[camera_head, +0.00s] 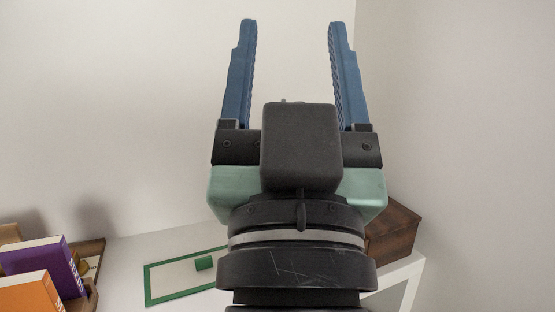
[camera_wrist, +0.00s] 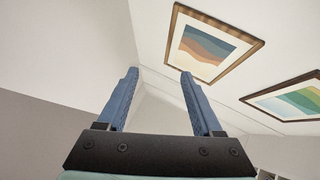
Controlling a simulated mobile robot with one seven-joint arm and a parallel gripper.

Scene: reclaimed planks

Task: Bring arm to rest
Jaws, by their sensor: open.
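My gripper (camera_head: 293,75) stands upright in the middle of the head view, its two blue fingers wide apart and pointing up. Nothing is between the fingers, and it touches nothing that I can see. In the wrist view the blue fingers (camera_wrist: 158,98) are also apart and empty, with walls and pictures beyond them. My wrist and gripper body hide part of the white table (camera_head: 125,252) behind.
On the table are a green-outlined rectangle (camera_head: 148,285) with a small green block (camera_head: 204,263), a purple book (camera_head: 42,262), an orange book (camera_head: 28,293) and a brown wooden box (camera_head: 393,230). Framed pictures (camera_wrist: 205,45) (camera_wrist: 288,100) hang on the wall. Space around the fingers is clear.

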